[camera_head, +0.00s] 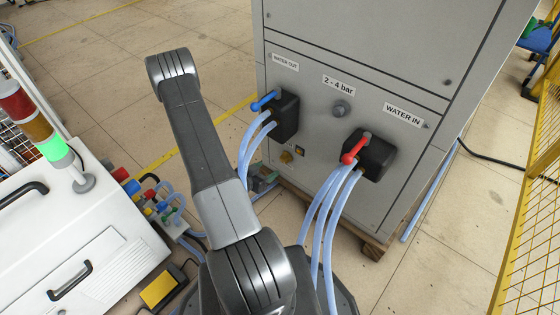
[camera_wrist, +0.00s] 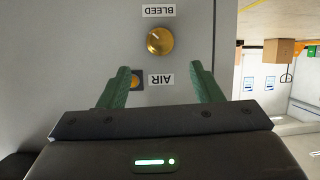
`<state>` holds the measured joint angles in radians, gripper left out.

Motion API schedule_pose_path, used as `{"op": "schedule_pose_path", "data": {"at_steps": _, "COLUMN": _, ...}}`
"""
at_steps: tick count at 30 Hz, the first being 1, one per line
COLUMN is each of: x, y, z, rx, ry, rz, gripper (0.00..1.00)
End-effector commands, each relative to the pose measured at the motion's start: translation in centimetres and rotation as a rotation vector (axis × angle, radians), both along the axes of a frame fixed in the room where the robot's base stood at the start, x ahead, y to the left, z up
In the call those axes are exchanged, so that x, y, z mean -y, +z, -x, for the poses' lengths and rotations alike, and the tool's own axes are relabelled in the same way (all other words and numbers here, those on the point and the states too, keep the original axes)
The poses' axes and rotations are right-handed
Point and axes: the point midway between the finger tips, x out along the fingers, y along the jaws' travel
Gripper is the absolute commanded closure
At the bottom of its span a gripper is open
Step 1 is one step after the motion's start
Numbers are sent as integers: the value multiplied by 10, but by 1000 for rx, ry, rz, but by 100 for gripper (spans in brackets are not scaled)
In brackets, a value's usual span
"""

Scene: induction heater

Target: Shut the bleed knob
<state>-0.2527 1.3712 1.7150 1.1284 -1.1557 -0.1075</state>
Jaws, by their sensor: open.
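The bleed knob (camera_wrist: 160,40) is a round brass knob on the grey cabinet face, below the upside-down BLEED label (camera_wrist: 158,11) in the wrist view. A small brass knob, likely the same one, shows low on the cabinet in the head view (camera_head: 286,157). My gripper (camera_wrist: 160,67) is open and empty, its two green fingers spread wide. In the wrist picture the knob lies beyond the fingertips, roughly centred between them. I see no contact, and the exact gap in depth cannot be told. My gripper does not show in the head view.
An AIR label (camera_wrist: 160,79) and a small orange fitting (camera_wrist: 136,80) on a dark plate sit near the knob. The cabinet (camera_head: 345,60) carries a blue-handled valve (camera_head: 265,101), a red-handled valve (camera_head: 355,148) and pale blue hoses (camera_head: 320,215). A yellow fence (camera_head: 530,220) stands at right.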

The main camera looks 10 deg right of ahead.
Motion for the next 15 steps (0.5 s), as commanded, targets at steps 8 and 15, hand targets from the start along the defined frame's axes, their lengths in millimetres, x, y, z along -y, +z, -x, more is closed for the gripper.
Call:
{"op": "schedule_pose_path", "data": {"at_steps": 8, "x": 43, "y": -26, "z": -36, "rx": 3, "ry": -4, "rz": -1, "gripper": 41}}
{"op": "schedule_pose_path", "data": {"at_steps": 15, "x": 69, "y": -40, "z": -60, "rx": 2, "ry": -2, "rz": -2, "gripper": 41}}
